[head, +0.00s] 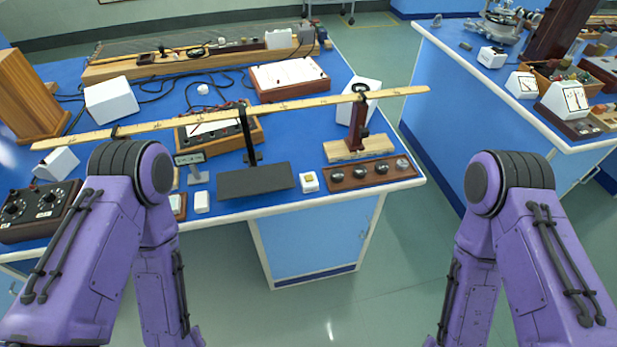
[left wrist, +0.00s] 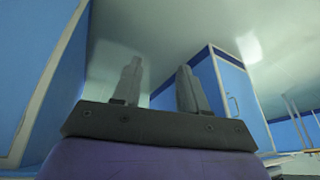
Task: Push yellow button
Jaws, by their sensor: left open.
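A small white block with a yellowish top, which looks like the yellow button (head: 309,181), sits near the front edge of the blue bench, between a dark grey plate and a wooden strip of metal domes. My left gripper (left wrist: 158,80) shows in the left wrist view with its two grey fingers apart and nothing between them. Blue cabinet sides and pale floor are around it, so it is low, away from the button. In the head view both my purple arms hang down and neither gripper shows. The button is not visible in the left wrist view.
On the bench (head: 285,140), a long wooden ruler (head: 290,105) spans above the button on stands. A dark stand plate (head: 255,180) is left of the button; the domed strip (head: 370,173) is right. Other white blocks (head: 201,201) are further left. Open floor lies before the bench.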

